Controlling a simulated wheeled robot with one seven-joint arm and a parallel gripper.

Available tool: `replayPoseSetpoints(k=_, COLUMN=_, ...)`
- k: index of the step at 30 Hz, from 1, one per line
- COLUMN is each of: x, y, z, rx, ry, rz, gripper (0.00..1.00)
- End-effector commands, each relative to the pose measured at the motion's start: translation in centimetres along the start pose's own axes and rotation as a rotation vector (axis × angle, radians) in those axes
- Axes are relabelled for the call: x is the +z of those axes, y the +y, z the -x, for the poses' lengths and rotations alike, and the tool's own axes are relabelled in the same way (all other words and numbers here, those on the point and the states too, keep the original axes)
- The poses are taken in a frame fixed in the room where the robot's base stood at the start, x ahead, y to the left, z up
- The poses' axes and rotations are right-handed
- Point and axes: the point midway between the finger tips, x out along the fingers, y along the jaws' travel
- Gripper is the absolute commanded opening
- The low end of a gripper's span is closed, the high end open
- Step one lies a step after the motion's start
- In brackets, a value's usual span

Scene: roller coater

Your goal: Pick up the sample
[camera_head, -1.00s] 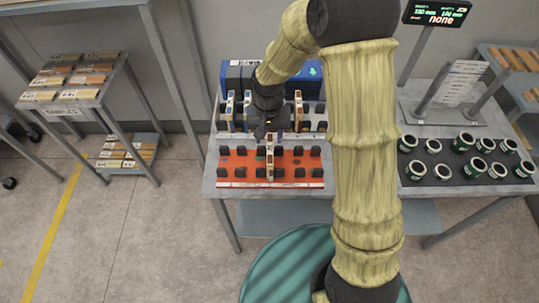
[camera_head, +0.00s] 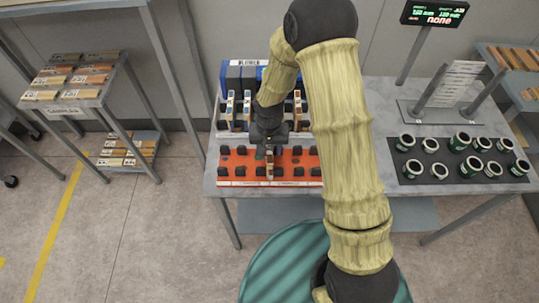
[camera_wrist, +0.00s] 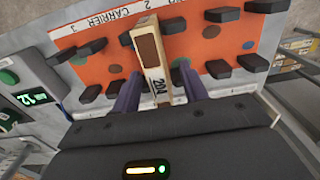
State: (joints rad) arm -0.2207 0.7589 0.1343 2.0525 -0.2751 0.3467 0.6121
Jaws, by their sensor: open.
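One sample (camera_head: 269,167), a narrow upright plate with a wooden edge, stands in the orange carrier (camera_head: 300,162) on the table. In the wrist view the sample (camera_wrist: 152,60) has a brown patch and the label 204. My gripper (camera_head: 268,146) is low over the carrier at the sample. In the wrist view the two purple fingers of my gripper (camera_wrist: 158,88) are spread on either side of the sample's near part, with gaps visible. The gripper's body hides the sample's near end.
A second rack behind holds several upright samples (camera_head: 231,108) close to my gripper. Black pegs line the orange carrier. On the right, green-and-white cans (camera_head: 460,141) stand on a dark mat. A shelf (camera_head: 60,101) of samples stands at the left, with clear floor before it.

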Motion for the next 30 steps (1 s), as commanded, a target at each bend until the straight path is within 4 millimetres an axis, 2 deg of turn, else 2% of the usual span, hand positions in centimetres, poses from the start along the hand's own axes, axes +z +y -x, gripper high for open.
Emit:
replayPoseSetpoints(k=12, x=-0.2, y=0.1, z=-4.0, rx=0.001, ry=-0.002, rz=0.000, gripper=0.44)
replayPoseSetpoints(k=29, x=-0.2, y=0.1, z=-4.2, rx=0.000, ry=0.000, rz=0.002, gripper=0.44)
replayPoseSetpoints(k=30, x=-0.2, y=0.1, z=-4.2, rx=0.000, ry=0.000, rz=0.002, gripper=0.40)
